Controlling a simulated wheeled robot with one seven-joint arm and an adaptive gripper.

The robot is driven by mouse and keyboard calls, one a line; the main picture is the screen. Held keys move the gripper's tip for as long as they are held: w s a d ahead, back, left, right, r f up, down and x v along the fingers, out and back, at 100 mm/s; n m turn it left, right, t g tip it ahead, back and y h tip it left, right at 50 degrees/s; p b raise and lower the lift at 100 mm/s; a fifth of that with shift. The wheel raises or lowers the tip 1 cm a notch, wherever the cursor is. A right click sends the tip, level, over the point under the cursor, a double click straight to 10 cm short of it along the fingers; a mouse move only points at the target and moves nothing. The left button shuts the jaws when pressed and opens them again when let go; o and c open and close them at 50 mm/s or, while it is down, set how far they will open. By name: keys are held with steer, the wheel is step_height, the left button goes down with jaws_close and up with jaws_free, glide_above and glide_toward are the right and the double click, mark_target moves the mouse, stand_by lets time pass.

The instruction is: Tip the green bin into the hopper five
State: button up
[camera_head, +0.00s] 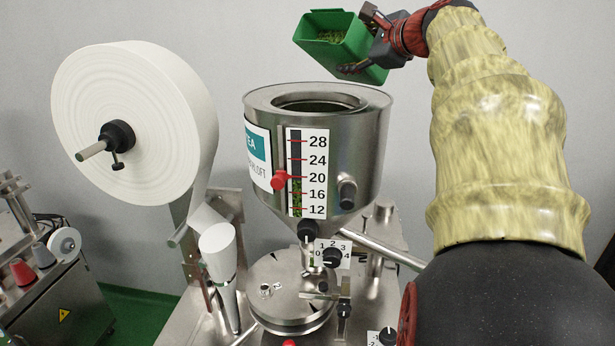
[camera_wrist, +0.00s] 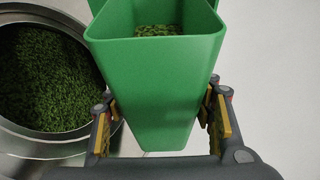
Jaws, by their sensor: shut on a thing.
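The green bin (camera_head: 341,45) is held in the air above and slightly right of the hopper. It leans to the left, with its mouth up and green tea leaf visible inside. My gripper (camera_head: 366,42) is shut on the bin; in the wrist view its fingers (camera_wrist: 163,125) press both sides of the bin (camera_wrist: 155,75). The steel hopper (camera_head: 318,150) stands below with its round mouth open. In the wrist view the hopper (camera_wrist: 60,142) holds green leaf (camera_wrist: 42,80). Its level window (camera_head: 297,200) shows green up to about 18 to 20, beside a red marker (camera_head: 279,181).
A large white paper roll (camera_head: 140,100) stands left of the hopper. Below are a round steel turntable (camera_head: 290,290), a white cone (camera_head: 218,255) and a numbered dial (camera_head: 333,257). Another machine (camera_head: 50,290) is at far left. The space above the hopper left of the bin is clear.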

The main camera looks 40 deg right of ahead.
steer(key=shift+f+n+t+h+b, duration=0.4)
steer(key=shift+f+n+b, duration=0.65)
steer(key=shift+b, duration=2.7)
stand_by(1.1)
steer(key=shift+f+n+b, duration=0.4)
steer(key=shift+n+b, duration=0.25)
steer(key=shift+b, duration=1.15)
stand_by(1.3)
